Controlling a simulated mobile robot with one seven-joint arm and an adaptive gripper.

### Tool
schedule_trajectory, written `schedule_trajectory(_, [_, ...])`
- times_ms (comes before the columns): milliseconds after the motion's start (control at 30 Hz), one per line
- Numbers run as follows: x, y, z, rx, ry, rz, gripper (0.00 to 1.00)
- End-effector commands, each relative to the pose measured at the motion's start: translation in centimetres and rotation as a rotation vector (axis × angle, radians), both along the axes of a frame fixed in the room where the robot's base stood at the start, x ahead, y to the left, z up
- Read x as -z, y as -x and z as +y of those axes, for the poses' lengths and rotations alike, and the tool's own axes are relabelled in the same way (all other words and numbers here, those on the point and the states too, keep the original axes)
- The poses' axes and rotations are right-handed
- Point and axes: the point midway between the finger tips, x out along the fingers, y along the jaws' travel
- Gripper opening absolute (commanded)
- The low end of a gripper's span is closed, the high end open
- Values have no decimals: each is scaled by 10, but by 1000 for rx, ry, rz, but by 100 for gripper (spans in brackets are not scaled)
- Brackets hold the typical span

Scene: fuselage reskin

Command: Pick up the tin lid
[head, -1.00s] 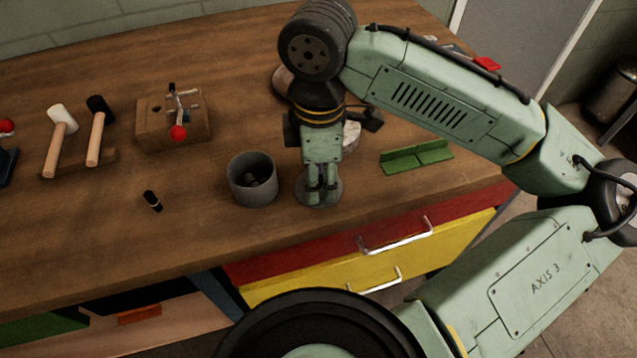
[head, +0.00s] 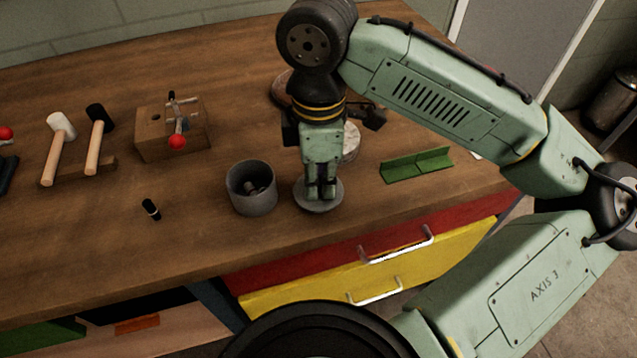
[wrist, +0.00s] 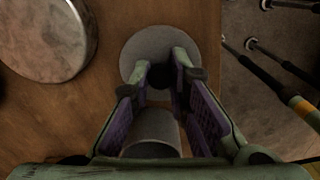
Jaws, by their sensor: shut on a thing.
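The tin lid (head: 318,204) is a flat grey disc at the front of the wooden bench, just right of the grey tin. It also shows as a pale disc in the wrist view (wrist: 146,47), near the bench edge. My gripper (head: 321,195) points straight down over the lid. Its fingers are shut on a dark knob (wrist: 178,76) at the lid's middle. The fingers hide most of the knob. I cannot tell whether the lid is touching the bench or slightly above it. The open grey tin (head: 252,190) holds some small things and stands close beside the lid.
A green angled piece (head: 416,165) lies to the right. A round pale object (head: 350,142) stands partly behind my gripper. A small black cylinder (head: 151,209), two mallets (head: 75,145) and a wooden block with a red-knobbed clamp (head: 172,140) are on the left. Drawers lie below the front edge.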

Motion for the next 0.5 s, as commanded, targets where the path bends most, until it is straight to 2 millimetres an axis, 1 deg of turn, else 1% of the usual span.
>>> schedule_trajectory(100, [-17,0,0,-2,0,-3,0])
schedule_trajectory(267, [-18,39,-2,-2,0,-4,0])
schedule_trajectory(500, [-24,103,-5,-1,2,-6,0])
